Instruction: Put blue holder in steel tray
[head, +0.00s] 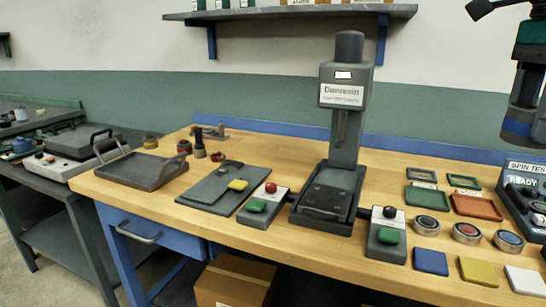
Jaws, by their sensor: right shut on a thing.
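My right gripper (522,112) hangs at the right edge, above the bench and partly cut off by the frame. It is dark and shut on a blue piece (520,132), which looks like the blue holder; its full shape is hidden. A shallow dark grey steel tray (142,170) lies at the left end of the bench, far from the gripper, and its floor looks empty. My left gripper is not in view.
A tall grey machine (347,130) stands mid-bench between button boxes with green pads (256,206) (388,237). A dark board with a yellow pad (238,185) lies near the tray. Round rings (466,232), coloured squares (431,262) and a spin tester (525,172) fill the right side.

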